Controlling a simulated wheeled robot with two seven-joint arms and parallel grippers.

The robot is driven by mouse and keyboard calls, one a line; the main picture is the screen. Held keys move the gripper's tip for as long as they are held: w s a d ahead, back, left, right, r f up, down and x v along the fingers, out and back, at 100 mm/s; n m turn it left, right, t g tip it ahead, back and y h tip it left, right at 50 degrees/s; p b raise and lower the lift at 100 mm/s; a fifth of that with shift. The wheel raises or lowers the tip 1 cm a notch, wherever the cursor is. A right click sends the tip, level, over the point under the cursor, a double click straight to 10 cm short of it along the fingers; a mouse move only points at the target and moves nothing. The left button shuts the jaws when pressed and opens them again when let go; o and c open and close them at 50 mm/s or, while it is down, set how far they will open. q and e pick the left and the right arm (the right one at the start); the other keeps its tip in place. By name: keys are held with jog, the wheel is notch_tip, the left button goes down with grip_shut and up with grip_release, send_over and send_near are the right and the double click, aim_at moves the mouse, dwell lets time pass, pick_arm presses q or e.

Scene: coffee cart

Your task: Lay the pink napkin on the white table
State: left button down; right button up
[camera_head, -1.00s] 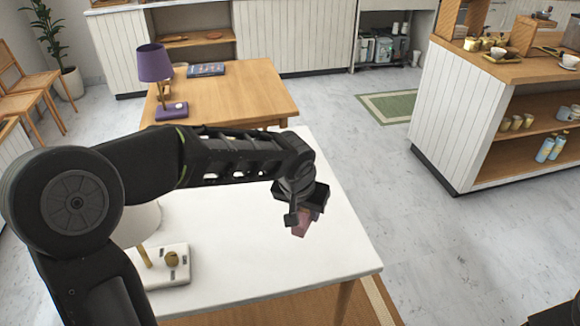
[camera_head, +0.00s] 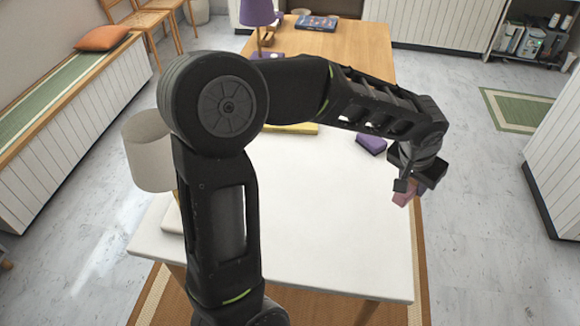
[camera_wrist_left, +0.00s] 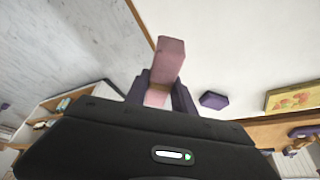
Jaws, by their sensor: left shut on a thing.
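The pink napkin (camera_head: 403,198) is a small folded block held in my left gripper (camera_head: 411,187). In the left wrist view the napkin (camera_wrist_left: 168,58) sticks out from between the purple fingers (camera_wrist_left: 160,92), which are shut on it. The white table (camera_head: 325,245) lies below and left of the gripper in the head view. The gripper is near the table's right edge. The wrist view shows this edge close beside the napkin, with the white top (camera_wrist_left: 235,45) to its right. The height of the napkin over the table is hard to tell. My right gripper is out of view.
A purple object (camera_head: 371,144) and a yellow item (camera_head: 295,129) lie on the white table's far part. A lamp (camera_head: 148,150) stands at its left. A wooden table (camera_head: 350,48) with a purple lamp (camera_head: 257,12) adjoins behind. The white table's front part is clear.

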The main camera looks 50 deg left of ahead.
pick_arm(q)
jog(key=s+a+f+n+b, duration=0.1)
jog(key=s+a, duration=0.1)
jog(key=a, duration=0.6)
jog(key=s+a+f+n+y+b, duration=0.1)
jog(key=s+a+f+n, duration=0.1)
jog(key=a, duration=0.7)
jog(key=shift+b, duration=0.3)
send_over(340, 191)
jog(key=s, duration=0.1)
jog(key=shift+s+d+f, duration=0.1)
jog(key=shift+f, duration=1.45)
jog(key=shift+s+f, duration=0.1)
jog(key=shift+f, duration=1.45)
jog(key=shift+f+b, duration=0.45)
jog(key=shift+f, duration=1.4)
